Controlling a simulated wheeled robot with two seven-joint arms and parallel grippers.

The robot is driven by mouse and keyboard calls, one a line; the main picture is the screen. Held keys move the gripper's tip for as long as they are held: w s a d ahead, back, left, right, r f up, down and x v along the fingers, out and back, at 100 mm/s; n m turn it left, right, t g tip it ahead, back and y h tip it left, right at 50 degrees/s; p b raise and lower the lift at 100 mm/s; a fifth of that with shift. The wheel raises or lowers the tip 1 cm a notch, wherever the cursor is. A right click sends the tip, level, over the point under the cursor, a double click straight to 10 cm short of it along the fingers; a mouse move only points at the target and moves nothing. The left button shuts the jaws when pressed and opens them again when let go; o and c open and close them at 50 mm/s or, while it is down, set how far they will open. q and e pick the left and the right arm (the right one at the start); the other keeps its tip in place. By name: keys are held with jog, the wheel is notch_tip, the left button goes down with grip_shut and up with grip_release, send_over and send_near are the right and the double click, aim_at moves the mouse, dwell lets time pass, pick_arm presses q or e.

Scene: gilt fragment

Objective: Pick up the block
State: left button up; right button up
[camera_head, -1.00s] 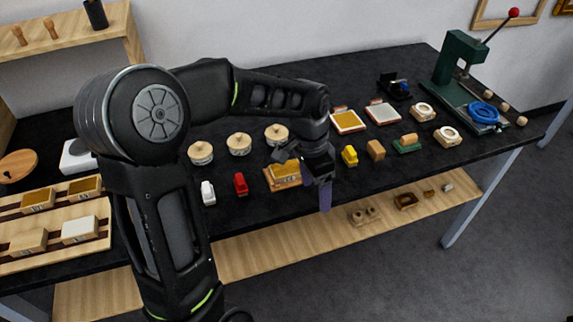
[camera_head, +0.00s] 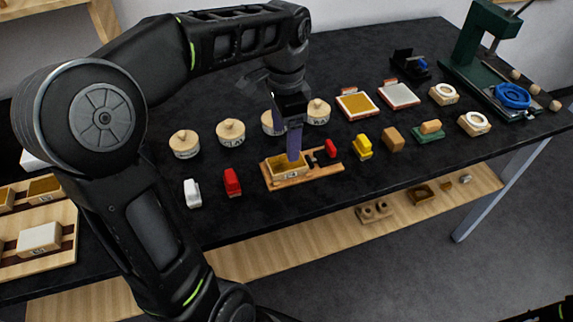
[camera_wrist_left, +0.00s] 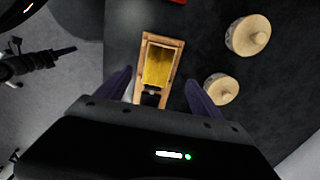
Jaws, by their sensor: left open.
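The block (camera_head: 287,169) is a pale wooden box shape with a gold top and lettering on its front side. It sits at the left part of a wooden tray (camera_head: 327,171) on the black table. In the left wrist view the block (camera_wrist_left: 159,65) appears between my two spread fingers. My left gripper (camera_head: 293,152) points down over the block, open and empty; its purple fingers hide part of the block. I cannot tell whether they touch it. What looks like my right gripper (camera_wrist_left: 62,51) is at the left of the left wrist view, too small to read.
Round wooden lidded pots (camera_head: 231,132) stand behind the tray, one partly behind my gripper. A white piece (camera_head: 192,193) and a red piece (camera_head: 232,182) stand left. A yellow piece (camera_head: 362,147) and a tan block (camera_head: 393,139) stand right. A green press (camera_head: 482,45) is far right.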

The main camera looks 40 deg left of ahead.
aim_at(287, 162)
pick_arm(q)
jog(key=shift+f, duration=1.25)
jog(key=shift+d+f, duration=0.2)
jog(key=shift+f, duration=2.4)
jog(key=c, duration=1.5)
jog(key=shift+r, duration=0.1)
